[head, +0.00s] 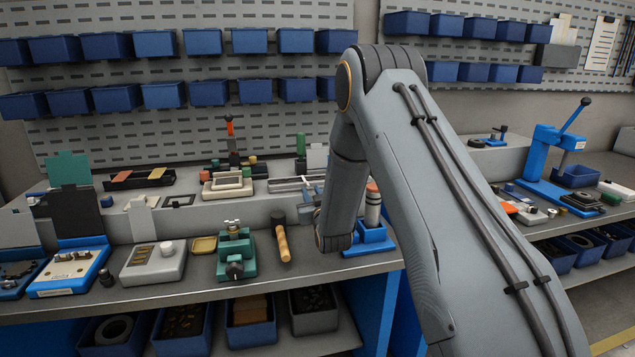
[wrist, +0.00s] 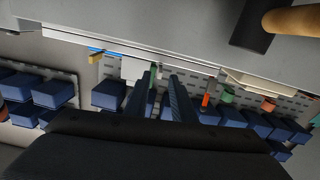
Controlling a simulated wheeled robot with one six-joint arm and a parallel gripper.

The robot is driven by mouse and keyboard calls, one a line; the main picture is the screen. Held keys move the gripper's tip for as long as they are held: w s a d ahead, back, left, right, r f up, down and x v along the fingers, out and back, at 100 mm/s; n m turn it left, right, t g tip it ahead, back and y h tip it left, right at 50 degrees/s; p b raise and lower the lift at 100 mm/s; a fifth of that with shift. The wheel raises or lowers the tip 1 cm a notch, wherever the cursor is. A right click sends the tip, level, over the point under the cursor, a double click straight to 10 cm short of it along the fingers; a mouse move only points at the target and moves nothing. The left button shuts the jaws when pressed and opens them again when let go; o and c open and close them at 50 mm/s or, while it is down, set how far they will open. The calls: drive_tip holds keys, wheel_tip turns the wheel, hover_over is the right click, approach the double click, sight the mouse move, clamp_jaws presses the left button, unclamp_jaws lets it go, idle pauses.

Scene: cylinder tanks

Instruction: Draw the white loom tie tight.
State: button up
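I cannot make out the white loom tie in either view. In the wrist view my gripper (wrist: 164,82) shows as two dark blue fingers, apart, with nothing held between them. The fingers point toward the back of the bench and the bin wall. In the head view my arm covers much of the bench's right part. Only a small grey part near the gripper shows beside the arm, above the bench, so the fingertips are not clear there.
A mallet (head: 282,243) with a wooden handle lies on the bench, near a green vise (head: 236,252). A blue stand (head: 369,241) holding a banded cylinder (head: 372,206) stands beside my wrist. Blue bins (head: 203,41) line the back wall.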

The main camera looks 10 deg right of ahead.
drive_tip(key=shift+s+p, duration=0.55)
drive_tip(key=shift+s, duration=1.5)
drive_tip(key=s+f+m+g, duration=0.1)
drive_tip(key=s+g, duration=1.5)
drive_tip(key=s, duration=2.6)
drive_tip(key=shift+a+f+g+b, duration=0.2)
drive_tip(key=shift+g+b, duration=0.1)
drive_tip(key=shift+b, duration=0.1)
drive_tip(key=shift+s, duration=0.15)
